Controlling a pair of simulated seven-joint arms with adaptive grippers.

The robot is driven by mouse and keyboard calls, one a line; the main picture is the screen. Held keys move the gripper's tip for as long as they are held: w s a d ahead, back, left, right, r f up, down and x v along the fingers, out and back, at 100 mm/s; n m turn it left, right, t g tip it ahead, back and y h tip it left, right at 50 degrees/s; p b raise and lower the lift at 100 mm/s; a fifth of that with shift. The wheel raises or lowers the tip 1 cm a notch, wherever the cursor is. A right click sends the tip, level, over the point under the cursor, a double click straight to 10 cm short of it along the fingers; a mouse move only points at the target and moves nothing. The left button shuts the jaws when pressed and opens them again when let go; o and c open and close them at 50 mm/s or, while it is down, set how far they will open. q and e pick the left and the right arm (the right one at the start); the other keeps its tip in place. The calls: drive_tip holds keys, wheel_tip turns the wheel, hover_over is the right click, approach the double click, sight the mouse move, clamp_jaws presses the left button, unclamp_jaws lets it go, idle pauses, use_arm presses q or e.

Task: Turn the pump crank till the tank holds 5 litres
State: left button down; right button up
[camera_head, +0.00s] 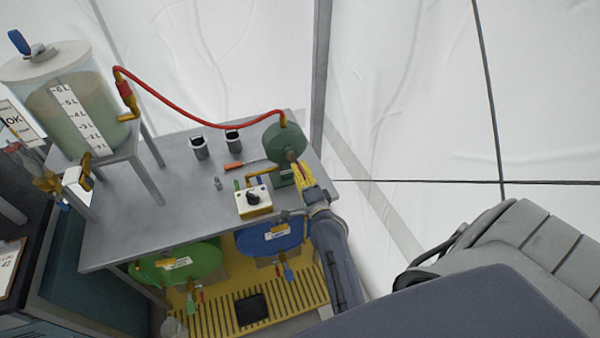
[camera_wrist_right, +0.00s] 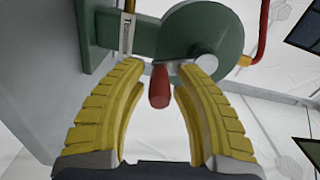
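The clear tank (camera_head: 70,110) stands at the upper left on a metal stand. Its white scale (camera_head: 80,120) has litre marks, and greenish liquid fills much of it; the exact level is hard to read. The green pump (camera_head: 283,143) stands at the bench's right end and also shows in the wrist view (camera_wrist_right: 205,32). Its crank has a red handle (camera_wrist_right: 159,87). My right gripper (camera_head: 302,170) is at the crank. In the wrist view its yellow fingers (camera_wrist_right: 162,68) stand either side of the handle, with gaps visible. My left gripper is not in view.
A red hose (camera_head: 190,112) arcs from tank to pump above the grey bench (camera_head: 150,230). Two dark cups (camera_head: 199,148), a white control box with a black knob (camera_head: 253,200) and small tools sit near the pump. Green (camera_head: 180,264) and blue (camera_head: 270,238) containers lie below.

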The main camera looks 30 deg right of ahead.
drive_tip(key=shift+o, duration=1.1)
drive_tip(key=v, duration=1.2)
drive_tip(key=s+a+f+n+g+y, duration=0.2)
drive_tip(key=s+a+f+n+g, duration=0.15)
drive_tip(key=f, duration=0.95)
drive_tip(key=s+a+f+n+g+y, duration=0.15)
drive_tip(key=s+a+f+n, duration=0.3)
drive_tip(key=f, duration=0.85)
drive_tip(key=s+a+f+n+g+y, duration=0.1)
drive_tip(key=s+a+f+n+g, duration=0.25)
drive_tip(key=f, duration=1.05)
drive_tip(key=s+d+f+n+g, duration=0.2)
drive_tip(key=s+f, duration=0.4)
drive_tip(key=s, duration=0.3)
drive_tip(key=s+d+f+n+g, duration=0.2)
drive_tip(key=s+f+n, duration=0.3)
drive_tip(key=s, duration=0.5)
drive_tip(key=s+d+f+n+g, duration=0.2)
drive_tip(key=s+f, duration=0.4)
drive_tip(key=s, duration=0.3)
drive_tip(key=shift+s+d+f+n+g+h, duration=0.15)
drive_tip(key=shift+s+f+n+g+h, duration=0.25)
drive_tip(key=shift+n+g, duration=0.6)
